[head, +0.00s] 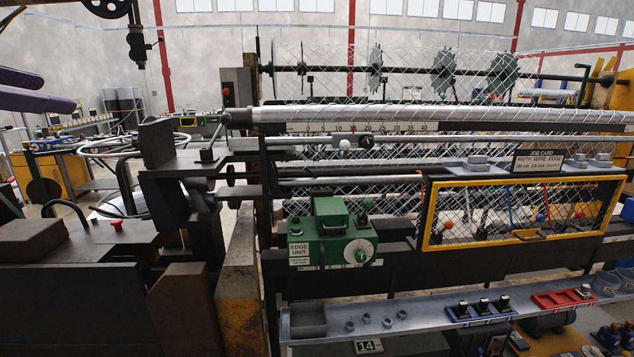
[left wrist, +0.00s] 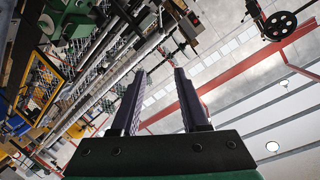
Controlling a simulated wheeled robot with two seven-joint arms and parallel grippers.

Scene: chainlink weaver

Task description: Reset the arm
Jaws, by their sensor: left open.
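My left gripper (head: 58,91) comes in at the upper left edge of the head view. Its two purple fingers are apart, with nothing between them. In the left wrist view the gripper (left wrist: 160,73) is open and empty, held in free air and tilted towards the ceiling. Its palm and arm are outside the head view. My right gripper does not show in either view.
The weaving machine fills the middle and right, with a long mesh-wrapped roller (head: 440,114), a green edge unit (head: 330,235) and a yellow-framed guard (head: 425,243). A grey parts tray (head: 420,322) runs along the front. Dark machine blocks (head: 75,300) stand at lower left.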

